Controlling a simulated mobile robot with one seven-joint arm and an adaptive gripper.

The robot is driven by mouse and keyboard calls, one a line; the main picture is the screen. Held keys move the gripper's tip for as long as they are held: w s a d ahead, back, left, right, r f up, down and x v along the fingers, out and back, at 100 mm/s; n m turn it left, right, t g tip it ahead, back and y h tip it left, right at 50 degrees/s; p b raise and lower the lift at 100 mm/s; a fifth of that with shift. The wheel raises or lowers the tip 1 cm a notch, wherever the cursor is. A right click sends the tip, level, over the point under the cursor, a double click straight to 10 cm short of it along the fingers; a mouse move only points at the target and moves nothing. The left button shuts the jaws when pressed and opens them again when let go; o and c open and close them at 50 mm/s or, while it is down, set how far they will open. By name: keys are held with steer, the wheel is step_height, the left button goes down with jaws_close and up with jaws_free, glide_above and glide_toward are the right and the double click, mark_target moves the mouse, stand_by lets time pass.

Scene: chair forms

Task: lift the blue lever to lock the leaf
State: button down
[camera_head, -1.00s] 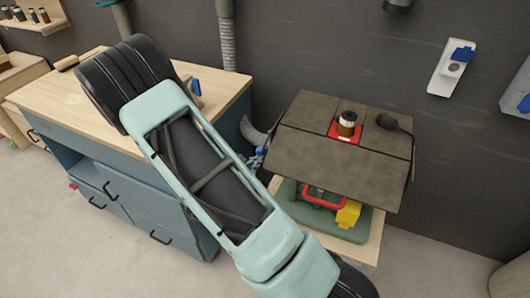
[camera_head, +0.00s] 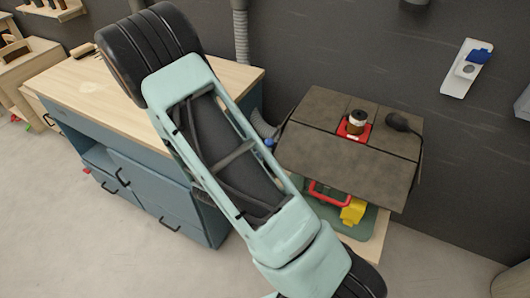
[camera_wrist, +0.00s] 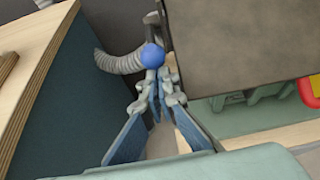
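The leaf is a dark grey-brown panel (camera_head: 335,158) on top of the small table in the head view. A round blue knob (camera_wrist: 152,55), apparently the lever's end, shows beside the leaf's near corner in the wrist view. A small blue bit shows there in the head view (camera_head: 270,142). My gripper (camera_wrist: 160,78) is just below the knob in the picture, with its narrow fingertips close to it. Whether they touch it or how wide they are apart is unclear. In the head view my arm hides the gripper.
A red holder with a jar (camera_head: 357,122) and a dark rounded item (camera_head: 400,122) are on the leaf. A green case (camera_head: 355,225) with a yellow part is below it. A blue workbench (camera_head: 150,180) stands left, with a grey hose (camera_wrist: 120,62) beside the gripper.

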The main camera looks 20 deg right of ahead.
steer(key=shift+w+r, duration=0.15)
steer(key=shift+r, duration=0.2)
steer(key=v, duration=1.2)
steer(key=shift+f, duration=0.35)
